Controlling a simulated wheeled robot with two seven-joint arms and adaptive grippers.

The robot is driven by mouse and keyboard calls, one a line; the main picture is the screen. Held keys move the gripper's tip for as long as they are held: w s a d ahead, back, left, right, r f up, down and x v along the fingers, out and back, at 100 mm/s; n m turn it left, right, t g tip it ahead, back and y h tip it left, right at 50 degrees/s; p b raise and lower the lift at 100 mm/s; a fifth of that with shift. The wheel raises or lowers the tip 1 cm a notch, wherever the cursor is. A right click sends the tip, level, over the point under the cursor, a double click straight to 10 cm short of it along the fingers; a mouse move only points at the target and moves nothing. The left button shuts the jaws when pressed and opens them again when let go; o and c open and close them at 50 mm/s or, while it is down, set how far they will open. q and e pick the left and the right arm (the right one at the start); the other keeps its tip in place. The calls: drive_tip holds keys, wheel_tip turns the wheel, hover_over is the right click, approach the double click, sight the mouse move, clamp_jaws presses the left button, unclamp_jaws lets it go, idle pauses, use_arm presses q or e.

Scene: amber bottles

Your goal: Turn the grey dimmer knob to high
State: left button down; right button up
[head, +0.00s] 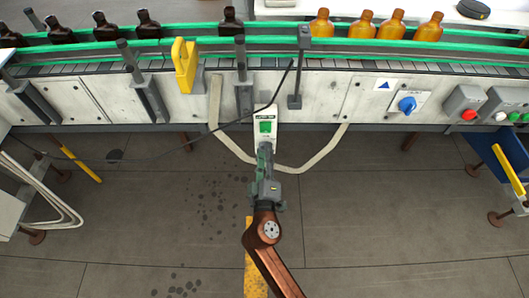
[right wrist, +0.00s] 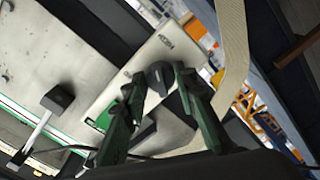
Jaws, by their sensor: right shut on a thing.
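The dimmer is a white box (head: 255,113) with a green display (head: 265,127), hanging on the front of the conveyor. Its white face (right wrist: 165,48) also shows in the right wrist view. The grey dimmer knob (right wrist: 157,80) appears dark and sits between the fingers of my right gripper (right wrist: 160,82). In the head view my right gripper (head: 264,151) reaches up to the lower part of the box and hides the knob. It is shut on the knob. I cannot read a knob setting. My left gripper is not in view.
A blue rotary switch (head: 407,104) and a red button (head: 469,114) sit on the panel to the right. Dark bottles (head: 148,27) and amber bottles (head: 362,27) stand on the conveyor. A beige hose (head: 310,160) loops below the dimmer.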

drive_tip(key=shift+f, duration=0.1)
drive_tip(key=o, duration=1.2)
drive_tip(key=shift+c, duration=0.2)
